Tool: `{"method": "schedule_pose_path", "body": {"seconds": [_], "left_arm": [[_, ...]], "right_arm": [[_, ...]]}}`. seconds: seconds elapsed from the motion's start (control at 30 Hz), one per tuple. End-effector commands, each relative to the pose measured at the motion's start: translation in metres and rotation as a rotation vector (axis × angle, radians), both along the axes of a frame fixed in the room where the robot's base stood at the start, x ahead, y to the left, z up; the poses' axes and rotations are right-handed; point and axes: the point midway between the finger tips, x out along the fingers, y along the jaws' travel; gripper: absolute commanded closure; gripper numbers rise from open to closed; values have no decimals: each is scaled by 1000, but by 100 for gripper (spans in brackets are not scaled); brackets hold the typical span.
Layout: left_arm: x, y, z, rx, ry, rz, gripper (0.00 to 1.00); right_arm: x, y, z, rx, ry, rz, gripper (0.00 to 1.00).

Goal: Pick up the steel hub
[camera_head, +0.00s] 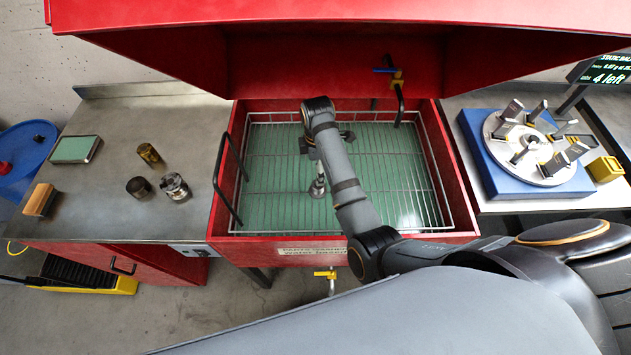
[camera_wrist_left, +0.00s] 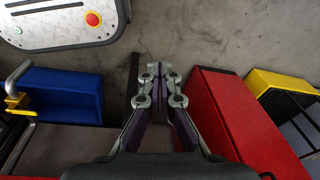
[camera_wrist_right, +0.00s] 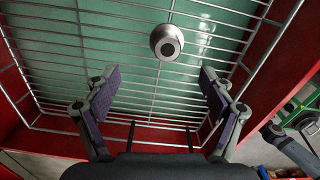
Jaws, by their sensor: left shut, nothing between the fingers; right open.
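The steel hub (camera_wrist_right: 167,42), a round grey metal piece with a dark centre hole, is in the wire basket (camera_wrist_right: 110,115) of the red wash tub. It also shows in the head view (camera_head: 318,187), partly beside my right arm. My right gripper (camera_wrist_right: 160,85) is open and empty above the basket. In the right wrist view the hub lies beyond the fingertips, roughly centred between them and apart from both. In the head view the right arm hides part of that gripper. My left gripper (camera_wrist_left: 160,72) is shut and empty, away from the tub, over the floor.
The left steel bench holds a brass cylinder (camera_head: 149,153), a dark cylinder (camera_head: 139,187), a steel cylinder (camera_head: 174,186), a green-topped box (camera_head: 76,149) and a brush (camera_head: 40,200). The tub's red hood (camera_head: 330,45) overhangs behind. A rotor on a blue base (camera_head: 480,165) stands right.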

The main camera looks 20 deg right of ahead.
Motion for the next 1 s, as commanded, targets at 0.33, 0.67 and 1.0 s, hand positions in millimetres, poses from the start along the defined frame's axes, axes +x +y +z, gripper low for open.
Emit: {"method": "schedule_pose_path", "body": {"seconds": [0.33,0.67,1.0], "left_arm": [[-48,1,2,1,70,2,100],[-5,0,17,0,4,-1,100],[-26,0,15,0,37,1,100]], "right_arm": [[-2,0,-44,0,2,-2,18],[-7,0,-84,-1,4,-2,18],[-7,0,-96,1,1,-3,18]]}}
